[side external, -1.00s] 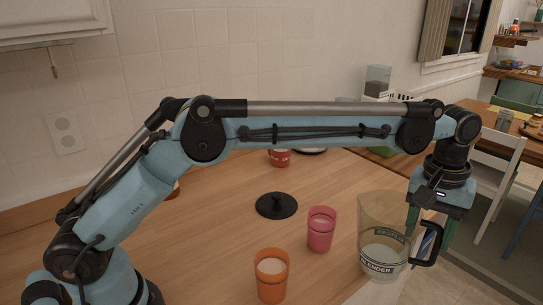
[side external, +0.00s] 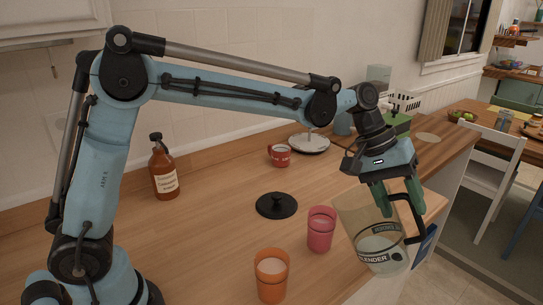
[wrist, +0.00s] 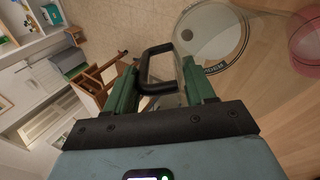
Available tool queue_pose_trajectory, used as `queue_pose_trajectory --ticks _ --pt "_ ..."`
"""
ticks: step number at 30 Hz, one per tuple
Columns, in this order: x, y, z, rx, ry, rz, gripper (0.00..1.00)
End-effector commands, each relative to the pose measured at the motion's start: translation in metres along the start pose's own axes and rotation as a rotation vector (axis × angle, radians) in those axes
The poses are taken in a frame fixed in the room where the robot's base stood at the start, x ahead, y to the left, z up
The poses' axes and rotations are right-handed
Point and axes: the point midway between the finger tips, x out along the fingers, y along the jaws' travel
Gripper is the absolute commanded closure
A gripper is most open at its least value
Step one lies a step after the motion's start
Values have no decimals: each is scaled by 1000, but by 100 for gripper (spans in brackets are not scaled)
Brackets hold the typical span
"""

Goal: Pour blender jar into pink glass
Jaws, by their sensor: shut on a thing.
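The clear blender jar (side external: 352,222), with pale contents low inside, is tilted with its top leaning left toward the pink glass. My gripper (side external: 396,197) is shut on its black handle (side external: 421,222) and holds it at the counter's right edge. The pink glass (side external: 321,230) stands upright on the counter just left of the jar, and the two look apart. In the wrist view the jar (wrist: 222,38) is beyond my gripper (wrist: 160,88), with the handle between the green fingers. The pink glass (wrist: 306,42) shows at the right edge there.
An orange glass (side external: 271,278) with pale contents stands in front of the pink glass. A black lid (side external: 276,206) lies behind it. A red mug (side external: 279,156), a white plate-like item (side external: 309,144) and a brown bottle (side external: 164,174) stand farther back. A white chair (side external: 492,170) is beyond the counter.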

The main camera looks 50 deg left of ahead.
Motion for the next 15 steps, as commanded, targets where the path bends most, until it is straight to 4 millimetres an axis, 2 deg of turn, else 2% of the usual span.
queue_pose_trajectory --ticks 5,15 --pt "-13 -10 0 -4 3 90 100" --pt "-40 -15 -1 -6 3 261 100"
